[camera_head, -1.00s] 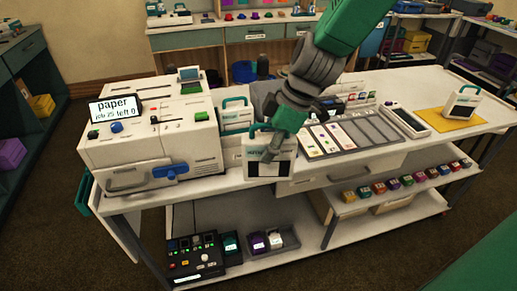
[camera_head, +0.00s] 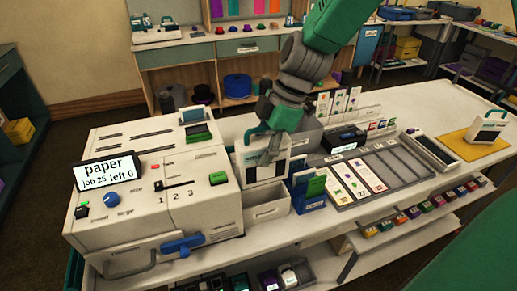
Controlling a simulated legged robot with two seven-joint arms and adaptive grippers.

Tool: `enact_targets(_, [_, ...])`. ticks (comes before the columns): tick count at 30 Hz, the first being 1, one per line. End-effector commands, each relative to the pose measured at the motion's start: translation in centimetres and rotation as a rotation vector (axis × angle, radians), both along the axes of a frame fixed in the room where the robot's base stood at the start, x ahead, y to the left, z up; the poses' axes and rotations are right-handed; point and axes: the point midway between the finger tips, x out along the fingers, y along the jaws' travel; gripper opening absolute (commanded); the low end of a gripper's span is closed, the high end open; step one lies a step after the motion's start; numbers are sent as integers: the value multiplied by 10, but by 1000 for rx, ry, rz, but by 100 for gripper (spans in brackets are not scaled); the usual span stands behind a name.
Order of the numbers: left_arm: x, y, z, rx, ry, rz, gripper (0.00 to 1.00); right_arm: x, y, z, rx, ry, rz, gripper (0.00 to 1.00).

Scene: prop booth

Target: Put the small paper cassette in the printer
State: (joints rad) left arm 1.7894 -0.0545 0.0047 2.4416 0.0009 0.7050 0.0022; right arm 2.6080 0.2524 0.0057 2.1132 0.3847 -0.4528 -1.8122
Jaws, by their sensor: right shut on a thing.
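The white printer (camera_head: 150,190) stands at the left of the bench. Its screen (camera_head: 107,172) reads "paper, job 25 left 0". It has controls marked 1, 2, 3 and a blue lever (camera_head: 183,245) on its front. My right gripper (camera_head: 268,156) is shut on a white paper cassette (camera_head: 256,172) with a green handle, just right of the printer. The gripper covers part of the cassette, and I cannot tell whether its base touches anything. Another white cassette (camera_head: 488,128) with a dark panel stands on a yellow mat (camera_head: 460,149) at the far right. My left gripper is out of view.
An open white bin (camera_head: 268,207) sits below the held cassette. Blue and green card holders (camera_head: 308,188) stand right of it. A grey slotted card tray (camera_head: 375,178) fills the bench's middle. Small coloured blocks (camera_head: 412,212) line the lower shelf.

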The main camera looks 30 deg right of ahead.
Motion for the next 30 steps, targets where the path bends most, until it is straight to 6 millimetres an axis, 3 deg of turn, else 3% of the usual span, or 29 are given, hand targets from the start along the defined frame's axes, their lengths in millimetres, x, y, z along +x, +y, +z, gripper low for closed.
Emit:
enact_targets(18, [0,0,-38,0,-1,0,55,1,0,-42,-1,2,-1,0])
enact_targets(30, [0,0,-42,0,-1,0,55,1,0,-46,-1,0,0,0])
